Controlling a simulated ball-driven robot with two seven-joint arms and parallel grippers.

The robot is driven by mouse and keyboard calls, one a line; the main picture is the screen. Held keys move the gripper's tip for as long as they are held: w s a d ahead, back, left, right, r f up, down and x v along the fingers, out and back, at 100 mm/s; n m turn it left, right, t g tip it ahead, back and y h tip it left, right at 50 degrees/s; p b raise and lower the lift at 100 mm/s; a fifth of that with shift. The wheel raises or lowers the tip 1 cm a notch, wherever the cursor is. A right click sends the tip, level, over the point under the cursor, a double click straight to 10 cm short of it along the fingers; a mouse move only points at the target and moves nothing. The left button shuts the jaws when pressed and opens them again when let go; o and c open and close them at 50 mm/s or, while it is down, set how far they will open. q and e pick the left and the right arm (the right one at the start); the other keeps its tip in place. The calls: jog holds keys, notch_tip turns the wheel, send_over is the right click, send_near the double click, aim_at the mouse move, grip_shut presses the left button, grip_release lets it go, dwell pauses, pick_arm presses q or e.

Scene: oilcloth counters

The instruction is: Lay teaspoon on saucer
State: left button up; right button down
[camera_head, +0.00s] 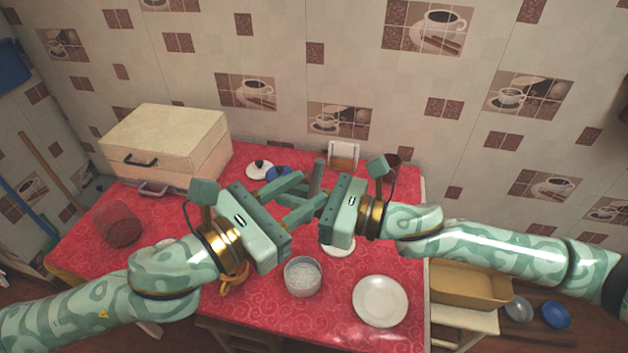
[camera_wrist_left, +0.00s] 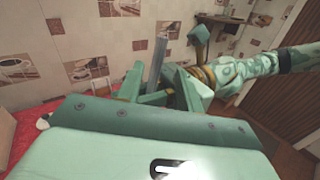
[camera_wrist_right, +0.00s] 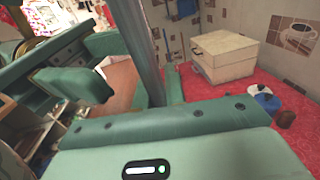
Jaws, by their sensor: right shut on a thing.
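A grey, narrow bar-like piece (camera_head: 318,177), apparently the teaspoon's handle, stands upright between my two grippers above the table; its bowl is hidden. It also shows in the left wrist view (camera_wrist_left: 157,62) and the right wrist view (camera_wrist_right: 140,45). My right gripper (camera_head: 314,208) is shut on it. My left gripper (camera_head: 299,196) faces the right one, its fingers apart on either side of the bar; I cannot tell whether they touch it. A small white dish (camera_head: 341,249), which looks like the saucer, lies below my right gripper, partly hidden by it.
A white plate (camera_head: 380,301) and a bowl of white grains (camera_head: 302,277) stand near the front of the red table (camera_head: 330,318). A cream case (camera_head: 165,140) stands back left, a red see-through container (camera_head: 118,224) left. A lid (camera_head: 259,170) lies behind.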

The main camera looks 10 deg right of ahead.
aim_at(316, 184)
pick_arm(q)
jog(key=x, duration=0.4)
grip_shut()
pick_arm(e)
jog(key=c, duration=1.4)
grip_release()
jog(key=shift+o, duration=0.2)
